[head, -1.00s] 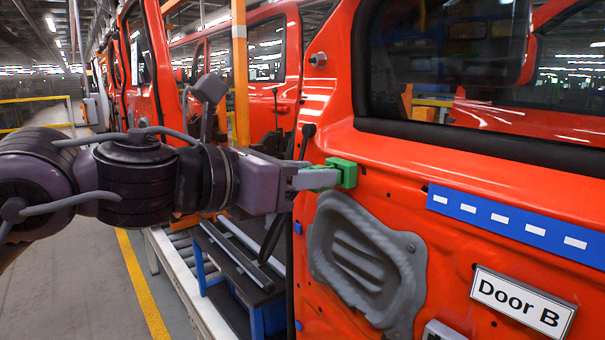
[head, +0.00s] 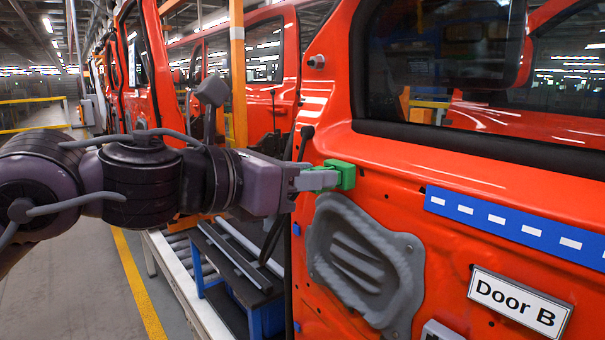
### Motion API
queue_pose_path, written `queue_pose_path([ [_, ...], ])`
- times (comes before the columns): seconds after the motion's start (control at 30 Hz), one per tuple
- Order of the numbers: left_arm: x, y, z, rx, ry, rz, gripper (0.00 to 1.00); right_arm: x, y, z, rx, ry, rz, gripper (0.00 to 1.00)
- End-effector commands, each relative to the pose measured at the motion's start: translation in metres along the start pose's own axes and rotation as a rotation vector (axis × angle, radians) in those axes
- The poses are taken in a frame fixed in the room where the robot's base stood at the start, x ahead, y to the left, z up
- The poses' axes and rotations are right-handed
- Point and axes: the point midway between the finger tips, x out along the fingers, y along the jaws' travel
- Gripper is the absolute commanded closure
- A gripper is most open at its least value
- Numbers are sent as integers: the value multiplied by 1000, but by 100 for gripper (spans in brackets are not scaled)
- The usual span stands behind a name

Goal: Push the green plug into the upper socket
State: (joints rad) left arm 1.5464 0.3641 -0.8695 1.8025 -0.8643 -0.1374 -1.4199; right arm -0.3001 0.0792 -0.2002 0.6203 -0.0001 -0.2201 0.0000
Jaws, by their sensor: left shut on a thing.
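The green plug (head: 344,174) is a small block at the left edge of the red door (head: 440,200), above the grey oval panel. My left gripper (head: 322,178) comes in from the left and is shut on the plug. The plug is against or very close to the door face; I cannot tell how deep it sits. The upper socket is not visible, perhaps hidden behind the plug. A grey box (head: 441,331) shows partly on the door at the bottom edge. My right gripper is not in view.
The door carries a grey oval panel (head: 365,265), a blue strip with white marks (head: 515,228) and a "Door B" sign (head: 519,302). A dark-topped blue stand (head: 240,272) and a roller conveyor (head: 180,275) stand left of the door. The floor at lower left is clear.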

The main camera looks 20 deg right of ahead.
Motion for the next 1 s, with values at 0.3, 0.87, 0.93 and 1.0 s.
queue_pose_path([
  [0.3,5,0,3,-1,-5,1,100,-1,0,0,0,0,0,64],
  [0.87,11,0,5,-1,-8,2,100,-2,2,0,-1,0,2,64],
  [0.93,11,0,5,-1,-8,2,100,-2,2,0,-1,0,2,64],
  [1.0,11,0,5,-1,-8,2,100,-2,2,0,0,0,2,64],
])
